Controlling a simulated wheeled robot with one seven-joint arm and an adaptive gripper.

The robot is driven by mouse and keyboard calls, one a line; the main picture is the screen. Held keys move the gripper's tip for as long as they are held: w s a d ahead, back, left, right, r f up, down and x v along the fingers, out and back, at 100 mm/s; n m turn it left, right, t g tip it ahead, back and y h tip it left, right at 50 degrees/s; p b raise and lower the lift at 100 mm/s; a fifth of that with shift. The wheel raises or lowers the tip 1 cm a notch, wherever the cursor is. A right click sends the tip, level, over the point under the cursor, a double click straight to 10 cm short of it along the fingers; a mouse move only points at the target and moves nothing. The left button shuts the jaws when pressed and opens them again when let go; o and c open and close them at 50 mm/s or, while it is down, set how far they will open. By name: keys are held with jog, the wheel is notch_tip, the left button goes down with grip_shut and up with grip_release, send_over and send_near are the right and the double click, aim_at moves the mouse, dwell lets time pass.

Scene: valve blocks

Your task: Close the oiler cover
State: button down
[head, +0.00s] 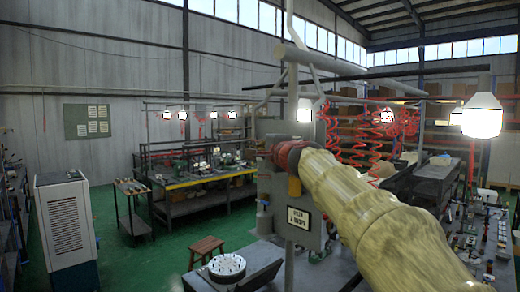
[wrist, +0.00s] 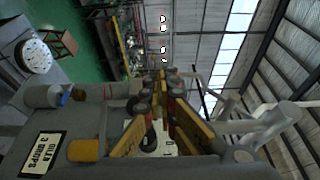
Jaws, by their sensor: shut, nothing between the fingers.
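The oiler is a grey block (head: 275,190) with a plate lettered "OILER 3 DROPS" (head: 299,217); the plate also shows turned on its side in the wrist view (wrist: 42,154). An amber cylinder (head: 295,187) stands out above the plate; it also shows in the wrist view (wrist: 85,150). I cannot pick out the cover or tell its angle. My gripper (wrist: 162,82) is shut and empty, its yellow fingers meeting ahead of the wrist camera. In the head view my arm hides part of the block's upper right, and my fingertips are not clear.
A round white tray (head: 227,267) sits on the bench left of the block, with a wooden stool (head: 206,250) behind it. A grey cylinder with a blue part (wrist: 42,95) juts from the block. A hanging lamp (head: 482,115) is at right.

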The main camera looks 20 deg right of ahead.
jog(key=shift+w+d, duration=0.25)
jog(key=shift+w, duration=0.45)
jog(key=shift+w+d, duration=0.25)
jog(key=shift+w, duration=0.5)
jog(key=shift+w+d, duration=0.25)
jog(key=shift+w, duration=0.45)
jog(key=shift+f, duration=0.1)
